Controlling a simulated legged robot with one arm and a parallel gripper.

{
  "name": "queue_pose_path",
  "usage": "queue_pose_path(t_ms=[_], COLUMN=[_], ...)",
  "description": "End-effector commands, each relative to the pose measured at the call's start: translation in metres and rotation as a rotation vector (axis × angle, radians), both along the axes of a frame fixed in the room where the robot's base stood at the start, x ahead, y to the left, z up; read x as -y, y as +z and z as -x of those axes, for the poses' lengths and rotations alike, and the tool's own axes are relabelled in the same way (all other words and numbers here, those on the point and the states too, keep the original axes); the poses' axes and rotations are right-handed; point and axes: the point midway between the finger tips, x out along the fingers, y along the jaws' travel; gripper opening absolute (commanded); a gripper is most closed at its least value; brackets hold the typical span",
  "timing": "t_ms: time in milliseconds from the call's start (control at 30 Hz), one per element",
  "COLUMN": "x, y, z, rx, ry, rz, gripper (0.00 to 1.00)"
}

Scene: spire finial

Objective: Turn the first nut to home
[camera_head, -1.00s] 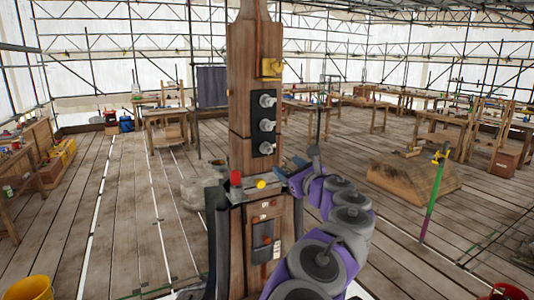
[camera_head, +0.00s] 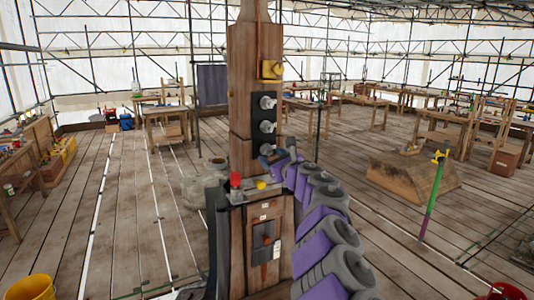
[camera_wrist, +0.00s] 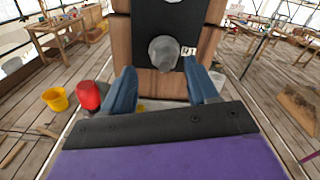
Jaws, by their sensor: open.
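A wooden post (camera_head: 242,95) carries a black plate (camera_head: 277,116) with a column of grey nuts: a top nut (camera_head: 267,103), a middle nut (camera_head: 267,127) and a lowest nut (camera_head: 265,148). My gripper (camera_head: 270,158) is at the lowest nut in the head view and covers part of it. In the wrist view, my gripper (camera_wrist: 159,67) is open, its blue fingers apart. A grey nut (camera_wrist: 164,50) shows between and just beyond the fingertips, with a small white label (camera_wrist: 188,49) at its right. I cannot tell whether a finger touches it.
Below the nuts, a ledge on the post holds a red knob (camera_head: 235,180) and a yellow knob (camera_head: 261,184). A wooden block (camera_head: 413,178) lies on the floor at right.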

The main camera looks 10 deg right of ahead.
Motion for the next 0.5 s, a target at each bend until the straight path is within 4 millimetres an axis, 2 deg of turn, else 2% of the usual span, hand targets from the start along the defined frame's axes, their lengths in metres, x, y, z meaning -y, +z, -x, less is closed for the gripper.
queue_pose_path(t_ms=[500], x=[-0.015], y=[0.002], z=[-0.030], rx=[0.001], ry=[0.003], rz=[0.000], gripper=[0.59])
